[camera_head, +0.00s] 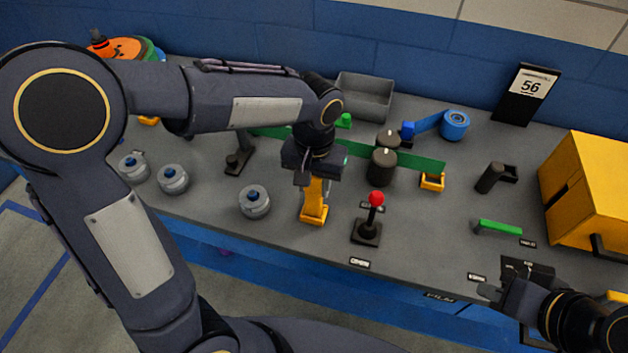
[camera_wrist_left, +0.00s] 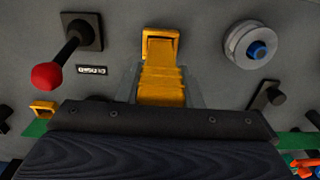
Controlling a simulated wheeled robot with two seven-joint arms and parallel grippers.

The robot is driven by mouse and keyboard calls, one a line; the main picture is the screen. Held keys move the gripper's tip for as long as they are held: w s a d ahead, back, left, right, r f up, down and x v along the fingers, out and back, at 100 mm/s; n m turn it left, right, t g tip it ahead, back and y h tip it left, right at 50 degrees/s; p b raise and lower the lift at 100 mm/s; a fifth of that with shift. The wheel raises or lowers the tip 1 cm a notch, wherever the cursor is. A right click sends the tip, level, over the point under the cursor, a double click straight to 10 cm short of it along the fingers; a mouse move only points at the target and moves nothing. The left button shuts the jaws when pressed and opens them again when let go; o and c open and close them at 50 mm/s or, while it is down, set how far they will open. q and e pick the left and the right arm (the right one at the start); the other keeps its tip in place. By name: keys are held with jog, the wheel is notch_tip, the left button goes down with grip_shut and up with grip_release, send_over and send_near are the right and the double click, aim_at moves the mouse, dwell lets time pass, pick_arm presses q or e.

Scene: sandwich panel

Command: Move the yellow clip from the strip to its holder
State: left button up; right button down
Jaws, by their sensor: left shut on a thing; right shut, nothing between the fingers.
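My left gripper (camera_head: 314,180) points down over the middle of the panel, shut on an upright, ribbed yellow piece, which looks like the yellow clip (camera_wrist_left: 162,85). Its lower end meets a yellow square-framed base (camera_head: 314,215) on the panel; whether clip and base are one part or two, I cannot tell. The green strip (camera_head: 405,160) runs behind the gripper. A smaller yellow bracket (camera_head: 432,182) sits at the strip's right end and also shows in the left wrist view (camera_wrist_left: 42,108). My right gripper (camera_head: 497,294) is shut and empty at the lower right.
A red-knobbed lever (camera_head: 375,205) stands just right of the left gripper, and a grey dial with a blue centre (camera_head: 254,201) is to its left. Dark cylinders (camera_head: 383,167) stand behind. A yellow box (camera_head: 590,190) fills the right end. A grey bin (camera_head: 364,98) is at the back.

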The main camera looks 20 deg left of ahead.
pick_arm(q)
jog(key=shift+f, duration=0.35)
jog(key=o, duration=1.2)
jog(key=shift+r, duration=0.1)
notch_tip(320, 180, up, 7)
jog(key=p, duration=0.5)
jog(key=shift+p, duration=0.4)
